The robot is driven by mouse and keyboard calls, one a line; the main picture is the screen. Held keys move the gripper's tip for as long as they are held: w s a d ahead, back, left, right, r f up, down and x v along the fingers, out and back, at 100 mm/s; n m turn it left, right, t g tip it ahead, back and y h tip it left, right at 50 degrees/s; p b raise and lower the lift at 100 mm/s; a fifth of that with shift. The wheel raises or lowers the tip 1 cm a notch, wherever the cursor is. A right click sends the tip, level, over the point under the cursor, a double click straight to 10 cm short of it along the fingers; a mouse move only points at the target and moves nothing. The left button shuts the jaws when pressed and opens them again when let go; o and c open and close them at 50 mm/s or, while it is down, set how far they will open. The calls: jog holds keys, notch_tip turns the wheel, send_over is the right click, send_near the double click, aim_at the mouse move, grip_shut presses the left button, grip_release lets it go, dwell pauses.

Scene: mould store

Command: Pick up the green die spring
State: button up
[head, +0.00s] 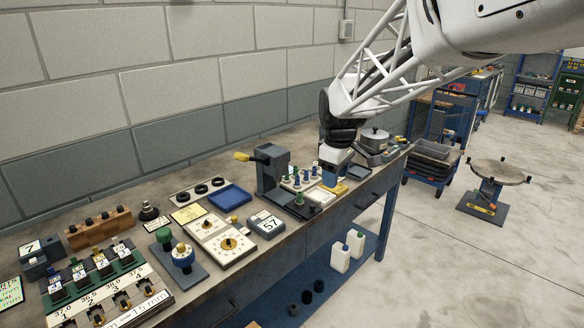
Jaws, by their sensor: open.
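Several small upright blue and green pieces stand on a pale board (290,185) at the back middle of the bench, left of my gripper. They look like springs or pegs, but they are too small to tell for sure. A green one (297,172) among them may be the green die spring. My gripper (334,182) points down just right of this board, low over the bench. Its jaws are open, and nothing is seen held. The fingertips are small and hard to tell from the blue and yellow items beside them.
A dark clamp-like stand with a yellow handle (271,168) rises left of the board. A blue tray (230,197), a display reading 57 (266,224), a dial panel (225,243) and a green-knobbed stand (165,236) fill the bench (255,282) to the left.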

jog(key=w+a+f+n, duration=0.3)
jog(key=w+f, duration=0.2)
jog(key=w, duration=0.6)
jog(key=n+g, duration=0.1)
jog(key=n, duration=0.3)
send_over(300, 193)
notch_tip(300, 193, down, 7)
jog(key=shift+a+f, duration=0.1)
jog(key=shift+f, duration=0.05)
jog(key=shift+s+f, duration=0.1)
jog(key=shift+f, duration=1.2)
jog(key=shift+f, duration=0.1)
jog(key=shift+f, duration=2.5)
grip_shut()
